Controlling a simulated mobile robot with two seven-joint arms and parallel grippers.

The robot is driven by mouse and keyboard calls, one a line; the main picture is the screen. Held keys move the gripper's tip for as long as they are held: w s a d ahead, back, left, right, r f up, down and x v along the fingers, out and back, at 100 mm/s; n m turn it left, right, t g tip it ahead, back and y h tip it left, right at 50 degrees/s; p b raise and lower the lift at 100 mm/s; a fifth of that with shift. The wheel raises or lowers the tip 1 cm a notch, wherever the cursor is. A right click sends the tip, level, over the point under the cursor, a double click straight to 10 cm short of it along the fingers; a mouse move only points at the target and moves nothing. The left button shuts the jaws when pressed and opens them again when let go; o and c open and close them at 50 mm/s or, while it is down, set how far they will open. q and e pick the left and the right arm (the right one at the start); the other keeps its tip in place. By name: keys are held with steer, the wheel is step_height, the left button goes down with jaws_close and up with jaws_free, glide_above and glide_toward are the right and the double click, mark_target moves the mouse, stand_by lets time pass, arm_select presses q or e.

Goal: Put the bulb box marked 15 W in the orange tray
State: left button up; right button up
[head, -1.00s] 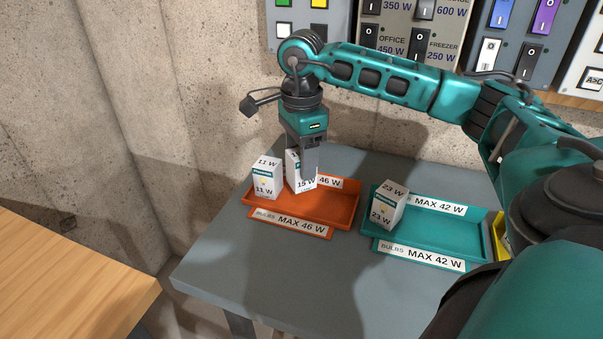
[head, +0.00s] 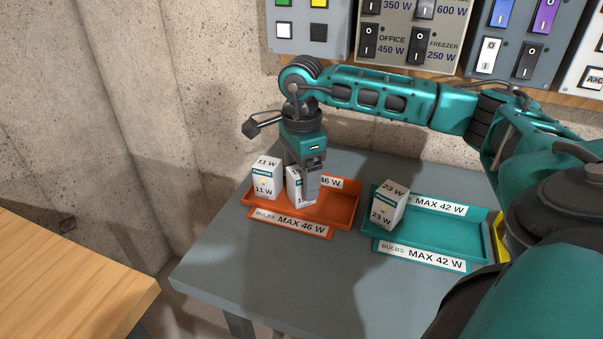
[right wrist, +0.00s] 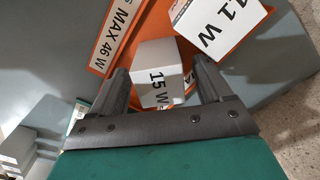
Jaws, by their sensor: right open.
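The 15 W bulb box (head: 297,187) stands in the orange tray (head: 342,211), partly hidden behind a finger of my right gripper (head: 303,183). In the right wrist view the 15 W box (right wrist: 160,75) lies between the two open fingers (right wrist: 161,92), with the orange tray floor (right wrist: 243,53) around it. I cannot tell whether a finger touches it. The 11 W box (head: 266,179) stands beside it at the tray's left end; it also shows in the right wrist view (right wrist: 222,22). My left gripper is not in view.
A teal tray (head: 445,233) marked MAX 42 W stands to the right with the 23 W box (head: 389,206) at its left end. The grey table (head: 230,262) is clear in front. Switch panels (head: 415,30) hang on the wall behind.

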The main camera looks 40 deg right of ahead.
mark_target(301, 171)
step_height(301, 171, up, 12)
steer(key=shift+r+p, duration=0.2)
steer(key=shift+p, duration=0.15)
stand_by(0.8)
